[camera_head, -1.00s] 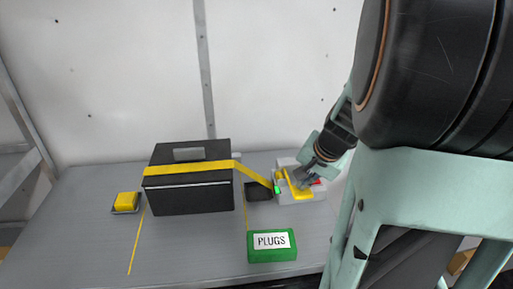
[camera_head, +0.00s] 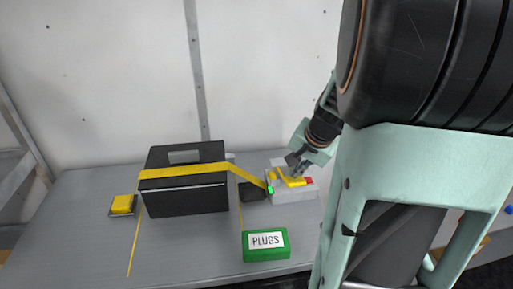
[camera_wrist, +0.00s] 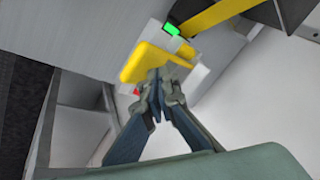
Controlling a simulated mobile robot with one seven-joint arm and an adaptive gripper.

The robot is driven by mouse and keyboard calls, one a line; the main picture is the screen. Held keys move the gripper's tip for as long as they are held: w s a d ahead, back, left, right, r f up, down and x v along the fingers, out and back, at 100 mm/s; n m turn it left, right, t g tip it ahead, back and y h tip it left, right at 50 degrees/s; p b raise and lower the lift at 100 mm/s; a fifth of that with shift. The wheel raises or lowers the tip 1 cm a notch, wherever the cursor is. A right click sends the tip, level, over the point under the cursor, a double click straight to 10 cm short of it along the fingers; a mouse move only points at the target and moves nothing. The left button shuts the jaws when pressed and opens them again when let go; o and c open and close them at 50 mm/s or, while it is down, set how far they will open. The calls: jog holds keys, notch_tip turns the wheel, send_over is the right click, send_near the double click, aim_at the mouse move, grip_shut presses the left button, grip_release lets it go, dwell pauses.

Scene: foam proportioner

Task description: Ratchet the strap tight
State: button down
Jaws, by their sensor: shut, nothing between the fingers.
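The yellow strap (camera_head: 185,172) runs across the front of a black case (camera_head: 186,200) and slopes down right to the ratchet unit (camera_head: 291,195). The ratchet unit is a light grey block with a yellow handle (camera_head: 293,181), a green indicator (camera_head: 270,189) and a red part (camera_head: 309,181). My gripper (camera_head: 293,168) is shut and empty, its fingertips at the handle. In the wrist view the closed fingertips (camera_wrist: 163,78) are at the edge of the yellow handle (camera_wrist: 150,62); whether they touch it I cannot tell. The green indicator (camera_wrist: 172,29) shows beside the strap (camera_wrist: 215,14).
A green box labelled PLUGS (camera_head: 266,245) stands at the front of the grey bench (camera_head: 80,235). A yellow block on a small tray (camera_head: 123,205) sits left of the case. A small black block (camera_head: 251,192) lies between case and ratchet. The left front bench is clear.

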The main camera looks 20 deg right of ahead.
jog(key=shift+w+r+p, duration=0.3)
jog(key=shift+r+p, duration=0.15)
jog(key=shift+r, duration=0.3)
jog(key=r+p, duration=0.1)
jog(key=w+r+p, duration=0.1)
jog(key=r, duration=0.1)
jog(key=r+p, duration=0.1)
jog(key=p, duration=0.1)
jog(key=shift+w+d+r, duration=0.25)
jog(key=shift+r, duration=0.1)
dwell(0.4)
